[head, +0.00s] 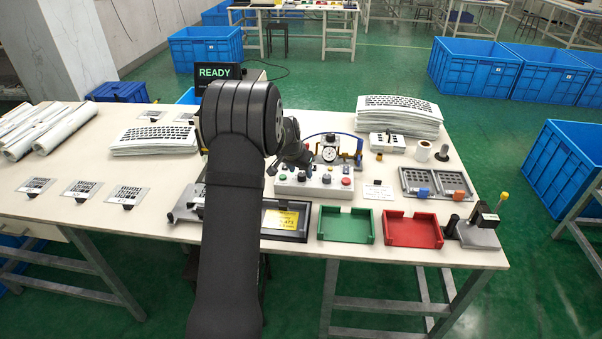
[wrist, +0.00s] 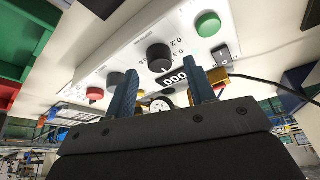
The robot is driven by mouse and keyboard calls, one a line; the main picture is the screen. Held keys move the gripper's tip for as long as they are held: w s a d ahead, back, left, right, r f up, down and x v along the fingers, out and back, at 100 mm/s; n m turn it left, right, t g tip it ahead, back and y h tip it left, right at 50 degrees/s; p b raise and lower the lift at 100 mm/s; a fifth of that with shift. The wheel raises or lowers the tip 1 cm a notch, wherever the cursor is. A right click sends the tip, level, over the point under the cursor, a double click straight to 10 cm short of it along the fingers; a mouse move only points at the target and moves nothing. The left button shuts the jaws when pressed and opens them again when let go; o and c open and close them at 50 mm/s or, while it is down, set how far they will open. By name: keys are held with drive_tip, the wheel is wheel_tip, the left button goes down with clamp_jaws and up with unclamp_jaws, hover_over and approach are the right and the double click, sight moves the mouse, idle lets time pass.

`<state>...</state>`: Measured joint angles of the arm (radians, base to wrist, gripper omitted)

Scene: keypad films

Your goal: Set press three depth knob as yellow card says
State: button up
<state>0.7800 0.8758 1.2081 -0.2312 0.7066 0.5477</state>
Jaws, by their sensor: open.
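The press panel (head: 312,187) is a white box with knobs and buttons in the middle of the table. In the wrist view, a black knob (wrist: 160,57) with a printed scale stands on the panel (wrist: 128,50); "0.2" is legible beside it. My gripper (wrist: 160,71) is open, its two blue fingers pointing toward the knob, which appears between their tips. I cannot tell how far apart they are in depth. The yellow card (head: 281,219) lies in a black frame in front of the panel; its writing is too small to read. My arm hides part of the frame's left side.
A dial gauge (head: 328,154) stands behind the panel. A green tray (head: 346,238) and a red tray (head: 413,241) sit at the front edge. A green button (wrist: 208,24), rocker switch (wrist: 222,54), red button (wrist: 95,93) and "000" counter (wrist: 174,79) surround the knob.

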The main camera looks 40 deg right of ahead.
drive_tip(key=shift+x, duration=1)
drive_tip(key=c, duration=1)
drive_tip(key=shift+n, duration=0.5)
drive_tip(key=n, duration=0.1)
drive_tip(key=n+t, duration=0.1)
drive_tip(key=n, duration=0.1)
drive_tip(key=shift+s+d+n+t+y, duration=0.1)
drive_tip(key=shift+s+n+t+y, duration=0.05)
drive_tip(key=shift+n+t+y, duration=0.2)
drive_tip(key=n, duration=0.2)
drive_tip(key=n+y, duration=0.1)
drive_tip(key=n, duration=0.1)
drive_tip(key=shift+d+t+y, duration=0.1)
drive_tip(key=shift+t+y, duration=0.15)
drive_tip(key=shift+t, duration=0.1)
drive_tip(key=shift+n, duration=0.25)
